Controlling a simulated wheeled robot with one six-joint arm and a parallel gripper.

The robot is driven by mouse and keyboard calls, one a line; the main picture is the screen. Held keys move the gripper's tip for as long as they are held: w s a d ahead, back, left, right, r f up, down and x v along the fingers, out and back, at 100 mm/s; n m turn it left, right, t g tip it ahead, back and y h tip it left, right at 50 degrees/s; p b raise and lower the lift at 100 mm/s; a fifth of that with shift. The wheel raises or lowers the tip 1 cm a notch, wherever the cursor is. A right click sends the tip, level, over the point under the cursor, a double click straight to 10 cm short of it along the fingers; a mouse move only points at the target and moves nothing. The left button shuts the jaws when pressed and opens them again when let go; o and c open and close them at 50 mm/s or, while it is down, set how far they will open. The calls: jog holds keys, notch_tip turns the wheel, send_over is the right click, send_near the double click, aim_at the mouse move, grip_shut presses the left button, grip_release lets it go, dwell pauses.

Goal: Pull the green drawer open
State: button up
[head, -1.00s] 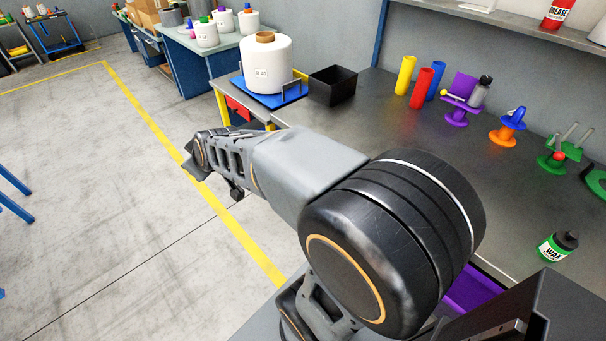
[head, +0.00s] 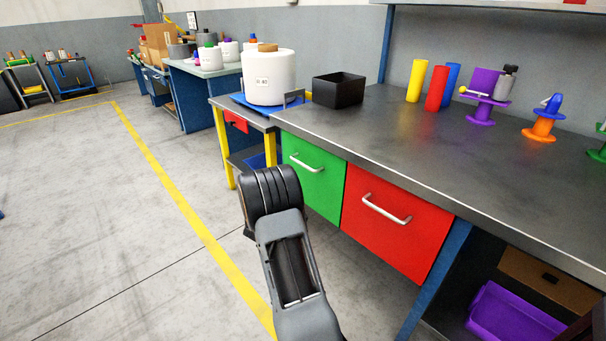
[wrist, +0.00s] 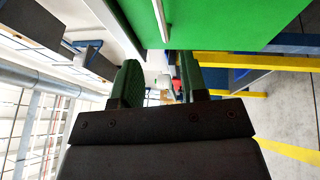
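The green drawer (head: 313,180) is in the bench front in the head view, left of the red drawer. It looks closed, with its front level with the red one. Its silver bar handle (head: 307,163) is in plain sight. In the wrist view the green drawer (wrist: 215,22) fills the top, and its handle (wrist: 160,18) stands above the gap between my fingertips. My gripper (wrist: 158,68) is open, with two green-padded fingers apart and nothing between them. It is near the handle but not around it. In the head view my gripper cannot be made out.
The red drawer (head: 393,221) with its own handle is directly right. A side table (head: 232,112) with yellow legs, holding a white bobbin (head: 268,78), stands left of the bench. A black bin (head: 338,91) sits on the bench. The floor in front is clear.

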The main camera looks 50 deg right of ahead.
aim_at(303, 164)
jog(key=b+x, duration=0.3)
jog(key=x, duration=1)
jog(key=shift+d, duration=0.2)
grip_shut()
